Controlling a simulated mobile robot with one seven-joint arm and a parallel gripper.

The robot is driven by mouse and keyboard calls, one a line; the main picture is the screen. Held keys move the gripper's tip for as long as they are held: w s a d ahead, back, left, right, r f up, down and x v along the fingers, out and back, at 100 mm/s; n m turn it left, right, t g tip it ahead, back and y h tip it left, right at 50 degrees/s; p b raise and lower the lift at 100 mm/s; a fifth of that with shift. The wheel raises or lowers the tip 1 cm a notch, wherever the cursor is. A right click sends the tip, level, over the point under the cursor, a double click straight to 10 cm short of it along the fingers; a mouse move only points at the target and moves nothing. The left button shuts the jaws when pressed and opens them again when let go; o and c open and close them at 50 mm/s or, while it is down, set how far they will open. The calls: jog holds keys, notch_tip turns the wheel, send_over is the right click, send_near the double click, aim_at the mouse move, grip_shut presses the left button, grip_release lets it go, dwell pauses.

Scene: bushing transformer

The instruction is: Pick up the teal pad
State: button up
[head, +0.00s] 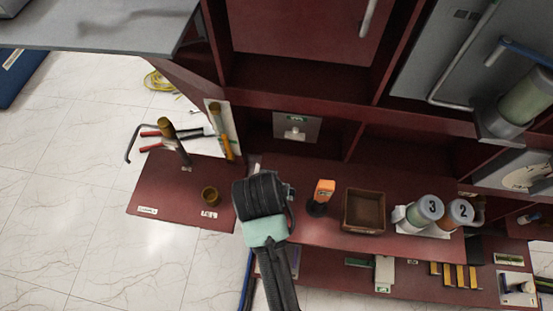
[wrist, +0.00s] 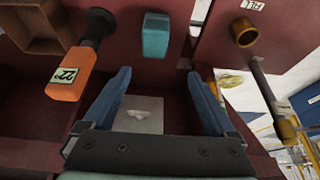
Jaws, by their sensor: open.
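The teal pad (wrist: 156,36) is a small rounded block on the dark red shelf surface, at the top middle of the wrist view. My gripper (wrist: 160,74) has its two blue fingers spread wide, with nothing between them. The pad lies beyond the fingertips, roughly centred between them and apart from both. In the head view my arm covers the spot, so I cannot make out the pad or the fingers there.
A brown open box (head: 363,212) and numbered jars (head: 425,209) stand farther right in the head view. A brass cup (wrist: 244,32) is right of the pad on a separate board (head: 165,190).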

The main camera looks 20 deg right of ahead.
jog(key=x, duration=0.5)
jog(key=s+x, duration=0.1)
jog(key=x, duration=0.2)
jog(key=shift+f+b, duration=0.3)
jog(key=shift+f, duration=0.05)
jog(key=shift+s+x, duration=0.2)
jog(key=shift+x, duration=1.05)
jog(key=shift+s+x, duration=0.2)
jog(key=shift+x, duration=1)
jog(key=shift+f, duration=0.15)
grip_shut()
notch_tip(320, 180, up, 10)
jog(key=shift+r, duration=0.1)
